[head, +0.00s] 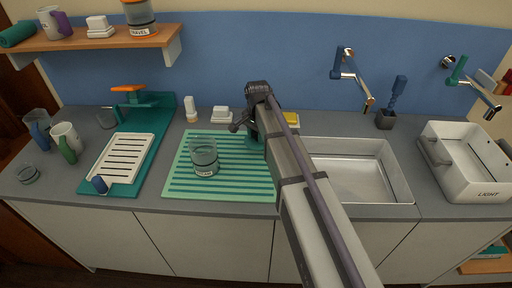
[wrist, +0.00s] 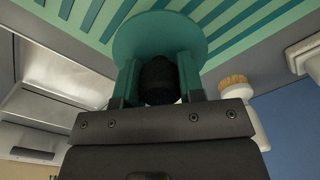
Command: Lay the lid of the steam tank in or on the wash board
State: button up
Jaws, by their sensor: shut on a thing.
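My gripper (wrist: 158,82) is shut on the dark knob of a round teal lid (wrist: 160,32). In the wrist view the lid's disc lies just beyond my fingers, with green stripes behind it. In the head view my gripper (head: 249,128) is over the back right part of a green striped board (head: 182,180), which I take as the wash board. My arm hides its right edge; I cannot tell whether the lid touches it.
A sink (head: 375,205) lies right of the board, with a white bin (head: 470,165) farther right. A white bottle (head: 191,108) and white dish (head: 222,115) stand behind. The board's front left is clear.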

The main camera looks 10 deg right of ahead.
notch_tip(320, 180, down, 3)
jog(key=shift+f+b, duration=0.2)
jog(key=shift+b, duration=0.8)
jog(key=shift+r, duration=0.3)
jog(key=shift+f, duration=0.15)
jog(key=o, duration=0.5)
jog(key=shift+f, duration=0.1)
jog(key=shift+c, duration=0.2)
jog(key=o, duration=0.4)
jog(key=shift+o, duration=0.2)
